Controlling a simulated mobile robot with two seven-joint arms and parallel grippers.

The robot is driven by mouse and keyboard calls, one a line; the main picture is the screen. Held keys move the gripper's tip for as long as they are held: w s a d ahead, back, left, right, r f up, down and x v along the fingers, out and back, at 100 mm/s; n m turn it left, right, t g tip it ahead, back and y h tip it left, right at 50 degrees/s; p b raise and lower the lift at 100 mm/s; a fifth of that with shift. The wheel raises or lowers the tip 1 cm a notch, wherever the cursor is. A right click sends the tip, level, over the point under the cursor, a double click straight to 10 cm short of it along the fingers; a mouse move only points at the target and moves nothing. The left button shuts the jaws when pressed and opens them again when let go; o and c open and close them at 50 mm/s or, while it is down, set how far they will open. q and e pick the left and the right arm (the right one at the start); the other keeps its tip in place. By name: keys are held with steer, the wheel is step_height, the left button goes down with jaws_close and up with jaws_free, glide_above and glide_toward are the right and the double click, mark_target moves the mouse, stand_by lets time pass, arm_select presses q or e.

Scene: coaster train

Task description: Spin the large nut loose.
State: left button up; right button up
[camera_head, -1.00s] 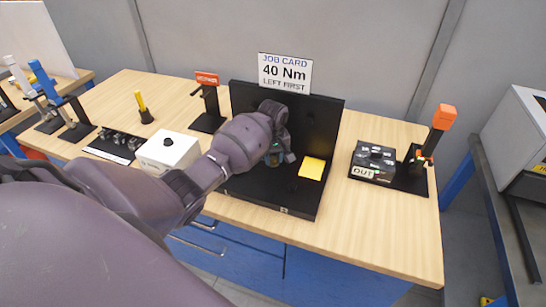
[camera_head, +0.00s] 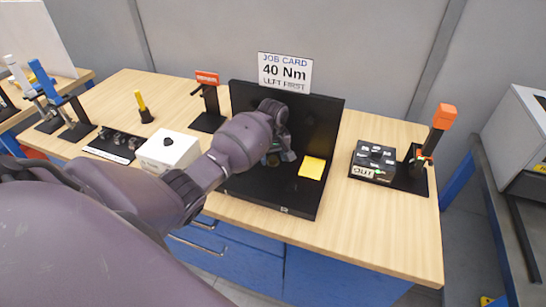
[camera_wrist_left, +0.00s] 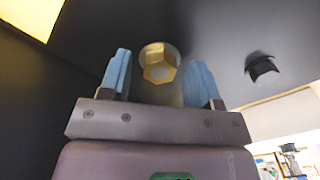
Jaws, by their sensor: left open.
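The large nut (camera_wrist_left: 158,68) is brass-coloured and six-sided, on a round base against the black panel in the left wrist view. My left gripper (camera_wrist_left: 160,78) is open, with one blue finger on each side of the nut. Gaps show between the fingers and the nut, so I see no grip on it. In the head view my left gripper (camera_head: 286,156) is in front of the black fixture (camera_head: 318,120), and my arm hides the nut there. My right gripper is not in view.
A yellow pad (camera_head: 312,167) lies on the fixture base, right of my gripper. A small dark round part (camera_wrist_left: 262,68) shows on the panel. A white box (camera_head: 168,150) stands left on the bench, and a black box (camera_head: 372,163) stands right. Bench front right is clear.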

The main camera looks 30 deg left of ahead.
mark_target(273, 158)
arm_select(q)
step_height(273, 158, up, 11)
steer(key=shift+f, duration=0.2)
stand_by(0.4)
